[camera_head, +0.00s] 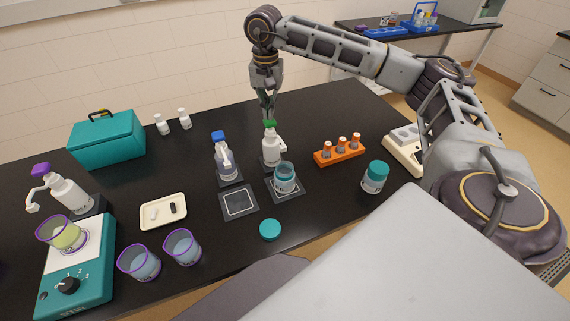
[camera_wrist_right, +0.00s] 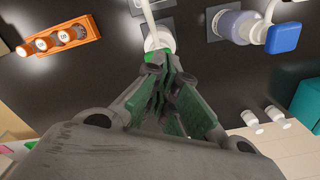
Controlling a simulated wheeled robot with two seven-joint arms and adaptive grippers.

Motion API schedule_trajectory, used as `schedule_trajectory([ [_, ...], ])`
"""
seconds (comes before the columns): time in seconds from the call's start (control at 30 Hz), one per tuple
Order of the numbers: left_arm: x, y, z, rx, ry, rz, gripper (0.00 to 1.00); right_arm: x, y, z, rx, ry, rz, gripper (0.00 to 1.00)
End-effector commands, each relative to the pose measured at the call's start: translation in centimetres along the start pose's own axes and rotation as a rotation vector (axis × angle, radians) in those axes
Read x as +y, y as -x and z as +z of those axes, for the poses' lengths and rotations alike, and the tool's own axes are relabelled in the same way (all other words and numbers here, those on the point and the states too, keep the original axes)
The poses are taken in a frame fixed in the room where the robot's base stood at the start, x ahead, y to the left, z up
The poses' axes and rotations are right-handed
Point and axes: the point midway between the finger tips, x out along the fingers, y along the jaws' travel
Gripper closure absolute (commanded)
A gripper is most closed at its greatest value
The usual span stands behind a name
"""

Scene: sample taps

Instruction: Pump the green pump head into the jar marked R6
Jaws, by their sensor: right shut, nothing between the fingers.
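The white bottle (camera_head: 271,150) with the green pump head (camera_head: 270,125) stands at the back middle of the black table. An open jar (camera_head: 285,182) with a blue-teal content stands on a pad in front of it, near the spout; its mark is too small to read. My right gripper (camera_head: 267,105) is shut and empty, pointing down right above the green pump head. In the right wrist view my right gripper (camera_wrist_right: 165,68) partly covers the green pump head (camera_wrist_right: 151,56); I cannot tell if they touch. My left gripper is not in view.
A blue-headed pump bottle (camera_head: 226,162) stands just left, with an empty pad (camera_head: 239,202) before it. An orange vial rack (camera_head: 340,154) and a teal-lidded jar (camera_head: 375,177) are right. A loose teal lid (camera_head: 270,229) lies in front. A purple-headed pump bottle (camera_head: 65,190) stands far left.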

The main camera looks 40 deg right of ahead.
Motion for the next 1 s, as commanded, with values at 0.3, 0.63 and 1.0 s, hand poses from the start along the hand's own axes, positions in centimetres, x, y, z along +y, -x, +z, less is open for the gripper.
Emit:
schedule_trajectory([
  [0.3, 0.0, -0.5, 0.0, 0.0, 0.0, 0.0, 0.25, 0.0, -0.7, 0.0, 0.0, 0.0, 0.0, 1.0],
  [0.63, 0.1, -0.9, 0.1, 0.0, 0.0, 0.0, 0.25, 0.0, -1.4, 0.0, 0.0, 0.0, 0.0, 1.0],
  [1.0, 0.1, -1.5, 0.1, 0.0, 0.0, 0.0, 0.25, 0.0, -2.1, 0.0, 0.0, 0.0, 0.0, 1.0],
])
